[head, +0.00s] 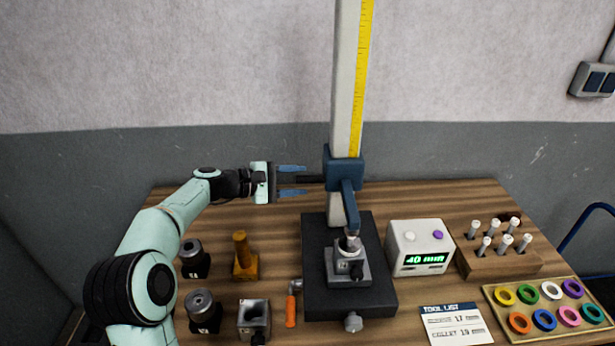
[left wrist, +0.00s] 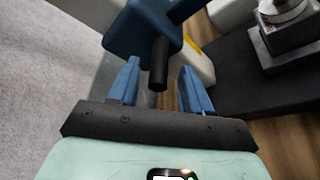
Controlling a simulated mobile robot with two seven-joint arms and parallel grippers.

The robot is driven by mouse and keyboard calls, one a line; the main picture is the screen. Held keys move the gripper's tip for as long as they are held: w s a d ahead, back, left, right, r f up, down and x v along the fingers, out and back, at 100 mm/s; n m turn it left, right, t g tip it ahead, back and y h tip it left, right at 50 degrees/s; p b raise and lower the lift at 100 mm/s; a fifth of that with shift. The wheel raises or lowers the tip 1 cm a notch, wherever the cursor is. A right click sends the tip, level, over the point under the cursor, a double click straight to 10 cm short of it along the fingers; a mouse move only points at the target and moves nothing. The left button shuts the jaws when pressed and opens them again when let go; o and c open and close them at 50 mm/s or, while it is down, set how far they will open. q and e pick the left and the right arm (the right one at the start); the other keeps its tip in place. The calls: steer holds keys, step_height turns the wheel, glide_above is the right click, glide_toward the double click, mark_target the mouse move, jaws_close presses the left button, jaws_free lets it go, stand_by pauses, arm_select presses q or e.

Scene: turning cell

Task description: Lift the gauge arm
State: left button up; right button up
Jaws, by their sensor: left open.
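The gauge arm is a dark blue carriage (head: 343,172) on a pale upright column (head: 346,80) with a yellow scale. It sits low on the column, and its blue arm reaches forward over a clamped part on the black base (head: 317,240). A black handle (head: 309,180) sticks out from the carriage's left side. My left gripper (head: 292,180) is open, with its two blue fingers on either side of the handle's end. In the left wrist view the handle (left wrist: 159,64) lies between the fingers, with gaps showing on both sides. My right gripper is not in view.
A display box (head: 420,247) reading 40 mm stands right of the base. Behind the coloured rings tray (head: 545,308) is a wooden block (head: 497,262) with pins. Holders, an orange-handled tool (head: 291,308) and a tool list (head: 455,325) lie in front. The back left tabletop is clear.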

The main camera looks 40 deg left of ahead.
mark_target(329, 186)
arm_select(q)
steer(key=shift+x, duration=1.7)
